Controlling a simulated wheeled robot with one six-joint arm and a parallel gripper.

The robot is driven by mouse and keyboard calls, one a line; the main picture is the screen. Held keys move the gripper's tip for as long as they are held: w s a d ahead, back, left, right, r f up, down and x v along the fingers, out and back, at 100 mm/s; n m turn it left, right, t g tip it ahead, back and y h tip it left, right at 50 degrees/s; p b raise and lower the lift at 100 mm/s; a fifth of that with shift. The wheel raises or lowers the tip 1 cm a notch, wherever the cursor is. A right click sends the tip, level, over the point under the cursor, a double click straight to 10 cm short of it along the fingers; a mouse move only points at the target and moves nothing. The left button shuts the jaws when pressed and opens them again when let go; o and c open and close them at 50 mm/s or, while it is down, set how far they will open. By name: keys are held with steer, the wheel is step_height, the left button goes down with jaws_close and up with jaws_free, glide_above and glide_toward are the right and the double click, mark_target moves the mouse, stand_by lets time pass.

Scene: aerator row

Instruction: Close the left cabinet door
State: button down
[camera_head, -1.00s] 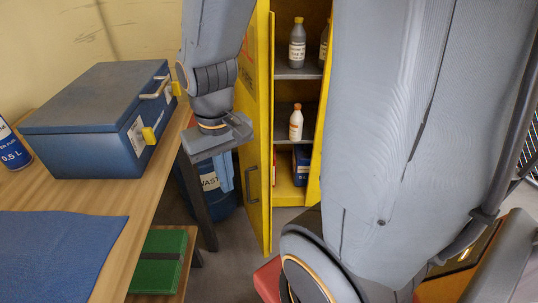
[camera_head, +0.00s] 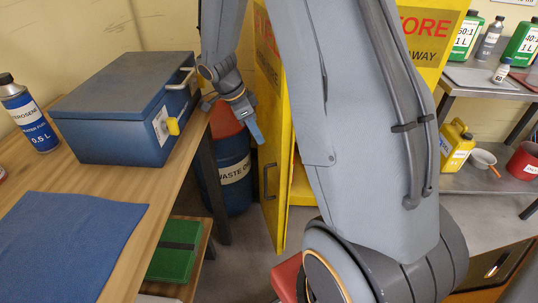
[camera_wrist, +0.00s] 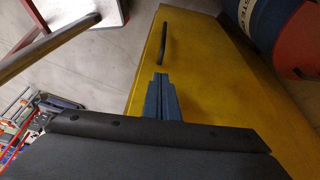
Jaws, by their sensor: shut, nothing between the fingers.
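The left cabinet door (camera_head: 279,150) is yellow and stands ajar, seen at a steep angle beside the blue drum. Its dark handle (camera_head: 270,182) is on the outer face. In the wrist view the door (camera_wrist: 215,105) fills the middle, with the handle (camera_wrist: 165,42) just beyond my fingertips. My gripper (camera_head: 257,138) is shut and empty, in front of the door's outer face, above the handle in the head view. I cannot tell whether the blue fingers (camera_wrist: 160,82) touch the door. My arm hides the cabinet's inside and much of its front.
The wooden bench with a blue toolbox (camera_head: 120,115) and blue mat (camera_head: 65,235) is at the left. A blue waste drum (camera_head: 232,175) stands between bench and door. At the right, the other yellow door (camera_head: 437,45) and a metal shelf (camera_head: 490,185) with bottles show.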

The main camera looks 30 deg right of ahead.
steer(key=shift+m, duration=0.3)
steer(key=p+x, duration=0.1)
steer(key=x, duration=0.9)
steer(key=shift+w+d+f, duration=0.1)
steer(key=shift+w+d, duration=0.05)
steer(key=shift+d, duration=0.15)
